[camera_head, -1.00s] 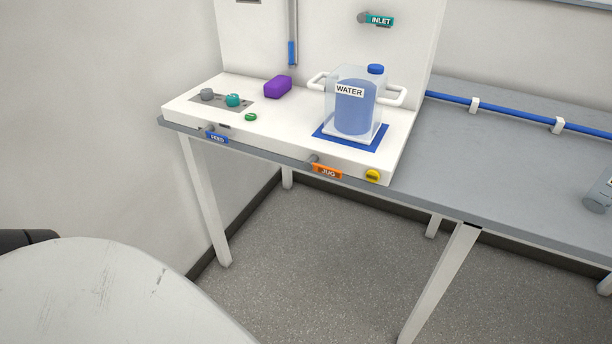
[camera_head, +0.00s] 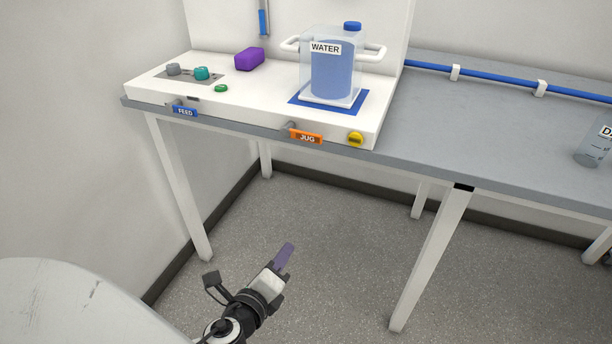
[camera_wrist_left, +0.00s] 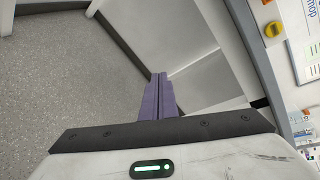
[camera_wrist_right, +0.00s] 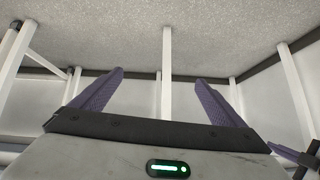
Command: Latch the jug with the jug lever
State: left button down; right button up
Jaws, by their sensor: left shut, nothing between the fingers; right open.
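The water jug (camera_head: 331,72) stands upright on a blue square (camera_head: 296,96) on the white bench unit, between white side handles. It holds blue liquid and has a blue cap. The orange jug lever (camera_head: 306,137), labelled JUG, is on the unit's front face below the jug. My left gripper (camera_head: 286,256) is shut and empty, low over the floor in front of the bench, well apart from the lever. Its purple fingers (camera_wrist_left: 158,97) touch in the left wrist view. My right gripper (camera_wrist_right: 158,85) is open and empty in the right wrist view, and is outside the head view.
A blue FEED lever (camera_head: 184,111) and a yellow knob (camera_head: 356,139) flank the jug lever. A purple block (camera_head: 249,59), a green button (camera_head: 221,88) and a teal knob (camera_head: 202,73) are on the unit. Bench legs (camera_head: 430,262) stand below. A bottle (camera_head: 596,147) is at right.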

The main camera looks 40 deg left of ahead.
aim_at(303, 132)
pick_arm(q)
jog(key=w+a+r+m+t+y+b, duration=0.1)
jog(key=w+r+m+t+b, duration=0.2)
jog(key=r+m+t, duration=0.3)
notch_tip(303, 132, up, 4)
jog(key=w+m, duration=0.1)
jog(key=m, duration=0.5)
jog(key=shift+w+a+r+m+b, duration=0.15)
jog(key=shift+r+m+b, duration=0.1)
jog(key=shift+m+b, duration=0.05)
pick_arm(e)
jog(key=f, duration=0.3)
jog(key=shift+w+a+f, duration=0.25)
jog(key=shift+a+f, duration=0.05)
jog(key=shift+a, duration=0.05)
pick_arm(q)
jog(key=w+a+r+p, duration=0.2)
jog(key=w+r+p, duration=0.2)
jog(key=w, duration=0.5)
notch_tip(303, 132, up, 2)
jog(key=shift+w+a+r, duration=0.15)
jog(key=shift+w+r, duration=0.05)
pick_arm(e)
jog(key=r, duration=0.2)
jog(key=shift+s+d+r, duration=0.15)
jog(key=shift+d+r, duration=0.15)
jog(key=shift+r, duration=0.1)
jog(key=shift+d+f, duration=0.1)
jog(key=shift+f, duration=0.05)
